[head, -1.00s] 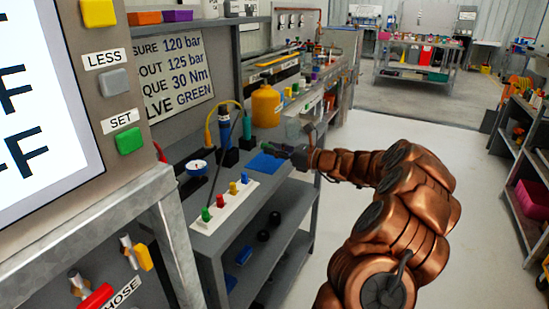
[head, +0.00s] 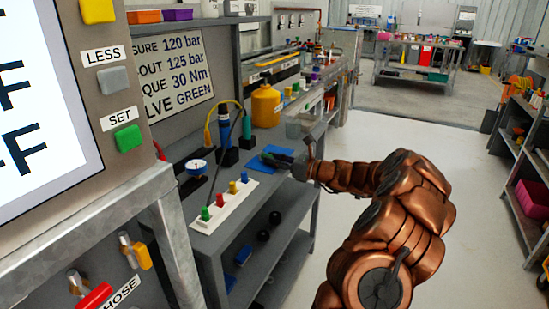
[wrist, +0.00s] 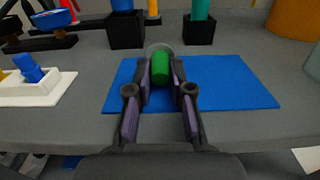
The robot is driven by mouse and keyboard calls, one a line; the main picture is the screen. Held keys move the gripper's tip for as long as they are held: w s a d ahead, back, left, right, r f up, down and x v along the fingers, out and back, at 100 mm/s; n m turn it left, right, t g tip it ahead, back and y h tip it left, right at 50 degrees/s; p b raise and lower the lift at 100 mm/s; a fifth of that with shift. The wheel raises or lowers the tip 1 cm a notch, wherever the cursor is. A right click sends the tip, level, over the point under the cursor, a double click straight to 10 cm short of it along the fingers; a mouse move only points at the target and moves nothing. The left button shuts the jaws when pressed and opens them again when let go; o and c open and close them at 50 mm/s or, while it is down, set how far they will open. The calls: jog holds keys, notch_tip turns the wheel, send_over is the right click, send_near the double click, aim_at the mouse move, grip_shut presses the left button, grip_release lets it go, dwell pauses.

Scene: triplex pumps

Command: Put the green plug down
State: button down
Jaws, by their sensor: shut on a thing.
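The green plug (wrist: 160,68) is between the fingertips of my gripper (wrist: 163,78), which is shut on it. A grey round part shows just behind the plug. The plug and fingertips are over the blue mat (wrist: 235,95) on the grey bench; I cannot tell whether the plug touches the mat. In the head view my gripper (head: 280,157) is dark and low over the blue mat (head: 262,163), and the held plug cannot be made out there.
A white rack (head: 226,205) with several coloured pegs stands nearer on the bench, left of the mat in the wrist view. Dark holders with a blue cylinder (head: 224,132) and a teal one (head: 247,127) stand behind the mat. A yellow-orange jug (head: 266,106) is further back.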

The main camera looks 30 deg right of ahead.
jog(key=c, duration=1)
grip_release()
jog(key=shift+c, duration=0.2)
jog(key=shift+r, duration=0.1)
jog(key=shift+r, duration=0.3)
jog(key=p+v, duration=0.1)
jog(key=v, duration=1.1)
jog(key=shift+r, duration=0.15)
